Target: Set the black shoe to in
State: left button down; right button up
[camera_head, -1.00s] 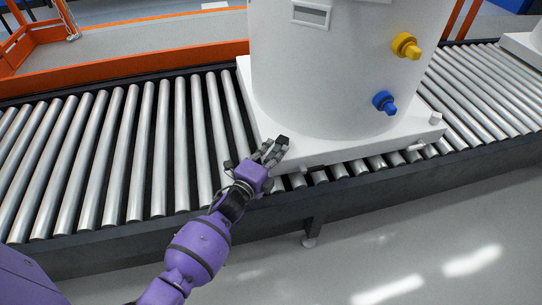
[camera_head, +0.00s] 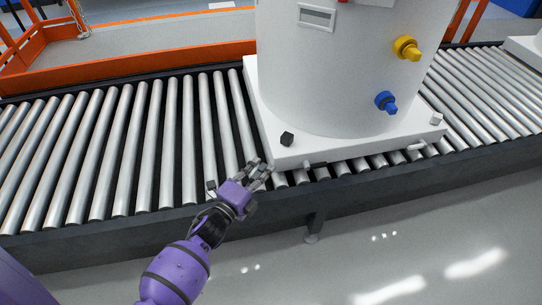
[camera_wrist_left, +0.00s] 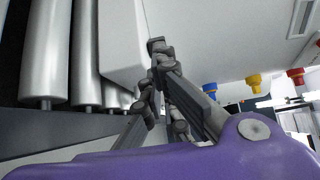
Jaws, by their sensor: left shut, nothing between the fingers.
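A small black block (camera_head: 287,139) sits on the near left corner of the white tank base (camera_head: 345,147). A short dark piece (camera_head: 315,165) shows at the base's front edge. I cannot tell which of these is the black shoe. My left gripper (camera_head: 262,170) is shut and empty, just below and left of the black block, clear of it, over the rollers near the conveyor's front rail. In the left wrist view the gripper's fingers (camera_wrist_left: 157,48) are close together beside the white base (camera_wrist_left: 115,40). My right gripper is not in view.
The white tank (camera_head: 340,75) stands on the roller conveyor (camera_head: 130,150), with yellow (camera_head: 407,47) and blue (camera_head: 386,102) fittings. A white block (camera_head: 437,118) sits at the base's right corner. Bare rollers lie left of the tank. An orange rail (camera_head: 130,80) runs behind.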

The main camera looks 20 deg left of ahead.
pick_arm(q)
jog(key=s, duration=0.3)
jog(key=b, duration=0.5)
send_near(285, 140)
jog(key=w, duration=0.3)
jog(key=w+d, duration=0.1)
jog(key=w, duration=0.1)
jog(key=shift+w+f, duration=0.25)
jog(key=shift+w, duration=0.05)
jog(key=shift+w+d, duration=0.1)
jog(key=shift+w, duration=0.45)
